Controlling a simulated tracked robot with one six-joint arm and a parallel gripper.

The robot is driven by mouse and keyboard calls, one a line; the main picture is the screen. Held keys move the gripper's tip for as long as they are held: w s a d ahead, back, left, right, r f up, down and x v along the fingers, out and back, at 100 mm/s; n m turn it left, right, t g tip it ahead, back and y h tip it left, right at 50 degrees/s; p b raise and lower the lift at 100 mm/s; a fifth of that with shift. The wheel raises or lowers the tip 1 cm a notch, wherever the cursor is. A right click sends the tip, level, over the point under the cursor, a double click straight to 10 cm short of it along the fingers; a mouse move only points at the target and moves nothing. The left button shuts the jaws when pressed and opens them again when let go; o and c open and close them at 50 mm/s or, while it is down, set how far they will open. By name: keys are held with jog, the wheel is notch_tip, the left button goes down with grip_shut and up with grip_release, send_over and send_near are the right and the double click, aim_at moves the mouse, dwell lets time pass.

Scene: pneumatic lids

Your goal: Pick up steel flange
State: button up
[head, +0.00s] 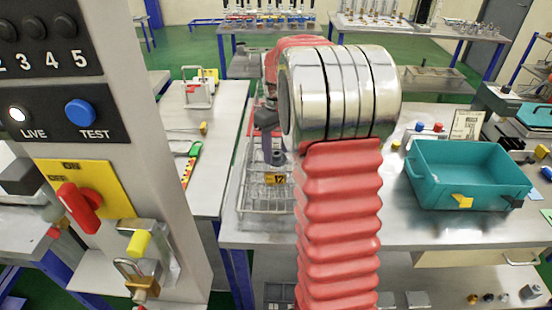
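I cannot make out a steel flange for certain in the head view. My arm, with red bellows and a shiny ringed steel joint, rises through the middle and hides part of the bench behind it. What looks like part of my gripper (268,135), dark grey, shows just left of the steel joint, above a wire rack (262,205). The arm hides the rest, so its opening and anything it may hold cannot be seen.
A teal bin (462,185) with a yellow latch stands on the steel bench (400,228) at right. A grey post with a switch panel (68,115) blocks the left. Another bench (215,160) lies behind the post. Green floor (185,50) is open farther back.

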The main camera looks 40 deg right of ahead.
aim_at(277, 153)
grip_shut()
dwell(0.4)
jog(key=shift+r, duration=0.1)
notch_tip(277, 153, up, 10)
dwell(0.6)
dwell(0.5)
